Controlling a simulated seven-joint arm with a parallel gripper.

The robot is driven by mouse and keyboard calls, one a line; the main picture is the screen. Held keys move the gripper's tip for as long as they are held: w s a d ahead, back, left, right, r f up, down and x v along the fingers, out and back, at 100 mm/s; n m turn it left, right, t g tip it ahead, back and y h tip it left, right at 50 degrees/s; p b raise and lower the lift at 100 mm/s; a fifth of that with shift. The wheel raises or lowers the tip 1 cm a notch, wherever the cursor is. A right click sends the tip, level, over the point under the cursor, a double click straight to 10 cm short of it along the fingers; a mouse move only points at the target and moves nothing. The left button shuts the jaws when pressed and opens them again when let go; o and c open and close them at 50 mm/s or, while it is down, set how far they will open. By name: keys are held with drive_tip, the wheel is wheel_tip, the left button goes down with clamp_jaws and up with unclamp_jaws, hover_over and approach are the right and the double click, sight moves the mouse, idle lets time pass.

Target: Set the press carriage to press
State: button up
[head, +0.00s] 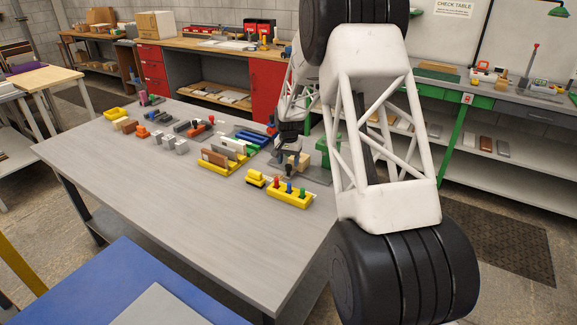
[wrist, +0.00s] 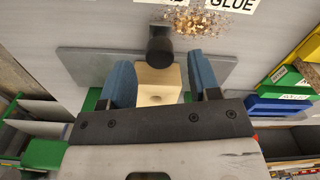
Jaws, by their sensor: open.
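In the wrist view a pale wooden block (wrist: 155,86) with a round hole lies between the two blue fingers of my gripper (wrist: 159,64). My gripper is open, one finger on each side of the block; I cannot tell whether either touches it. A black round-ended post or knob (wrist: 160,46) stands at the block's far end. A grey plate (wrist: 85,68) lies beneath. In the head view the block (head: 299,160) is near the table's right side, partly covered by my arm. I cannot tell for certain which part is the press carriage, and no press label is readable.
A "GLUE" label (wrist: 232,5) and a pile of brown bits (wrist: 195,20) lie beyond the plate. Blue (wrist: 279,103) and yellow bins are on the right. A yellow peg holder (head: 289,196) stands nearby on the table (head: 150,190). The table's near left part is clear.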

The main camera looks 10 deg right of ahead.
drive_tip(key=shift+f, duration=1.2)
clamp_jaws()
